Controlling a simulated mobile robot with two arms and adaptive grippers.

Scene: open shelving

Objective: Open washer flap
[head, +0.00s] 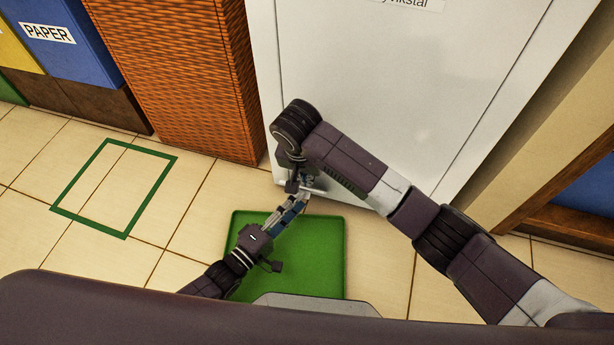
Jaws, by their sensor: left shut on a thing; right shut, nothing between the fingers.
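A large white appliance front (400,90) fills the upper middle of the head view, with a partly cut-off label at its top. I take it to be the washer; no separate flap can be made out. My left gripper (298,203) reaches up from the lower left, over the green mat, to near the appliance's lower edge. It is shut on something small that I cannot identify. My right gripper (308,182) hangs from the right arm just above the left fingertips, close to the appliance's bottom left. It is shut and empty. The arm hides part of the appliance's lower edge.
A green mat (325,255) lies on the tiled floor below the grippers. An orange woven-textured panel (180,75) stands left of the appliance. A blue PAPER bin (68,45) is at the far left. The floor inside the green outline (82,235) is clear.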

